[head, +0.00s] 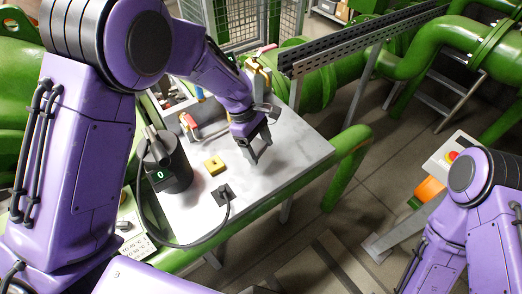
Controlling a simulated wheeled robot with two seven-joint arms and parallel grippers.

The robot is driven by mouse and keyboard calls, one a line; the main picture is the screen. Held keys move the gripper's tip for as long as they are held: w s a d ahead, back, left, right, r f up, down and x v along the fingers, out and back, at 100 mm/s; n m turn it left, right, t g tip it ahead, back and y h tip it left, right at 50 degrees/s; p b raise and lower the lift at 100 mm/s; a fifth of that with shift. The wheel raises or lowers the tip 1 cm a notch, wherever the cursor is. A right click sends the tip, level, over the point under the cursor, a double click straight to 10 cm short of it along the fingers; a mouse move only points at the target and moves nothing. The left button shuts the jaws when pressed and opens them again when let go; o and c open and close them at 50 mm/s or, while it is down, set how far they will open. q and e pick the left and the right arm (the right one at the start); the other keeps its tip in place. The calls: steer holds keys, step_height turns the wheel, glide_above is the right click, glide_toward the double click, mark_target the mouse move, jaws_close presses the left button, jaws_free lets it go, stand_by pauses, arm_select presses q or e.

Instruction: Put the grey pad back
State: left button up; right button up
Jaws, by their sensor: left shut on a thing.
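My left gripper (258,150) hangs over the right part of a grey metal table (298,158), fingers pointing down. It is shut on a small grey thing between the fingers, whose outline is hard to make out; I cannot tell for sure that it is the grey pad. No other grey pad shows clearly on the table. A yellow block (214,166) with a mark in its top lies to the left of the gripper, apart from it. My right arm shows at the lower right, but its gripper is out of view.
A black device (167,164) reading 0 stands at the table's left, its cable running to a dark square piece (224,194). Red and yellow items (188,124) stand behind. A green pipe (346,165) borders the table's right. A red button box (450,155) stands farther right.

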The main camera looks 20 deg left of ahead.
mark_target(261, 154)
arm_select(q)
steer(key=f, duration=0.2)
steer(key=w+f, duration=0.1)
steer(key=f, duration=0.1)
steer(key=shift+d+f, duration=0.1)
steer(key=shift+d, duration=0.05)
steer(key=shift+s+f+p, duration=0.1)
steer(key=shift+p, duration=0.2)
steer(key=o, duration=0.9)
steer(key=shift+o, duration=0.2)
steer(key=b+v, duration=0.1)
steer(key=v, duration=1.1)
steer(key=shift+b, duration=0.35)
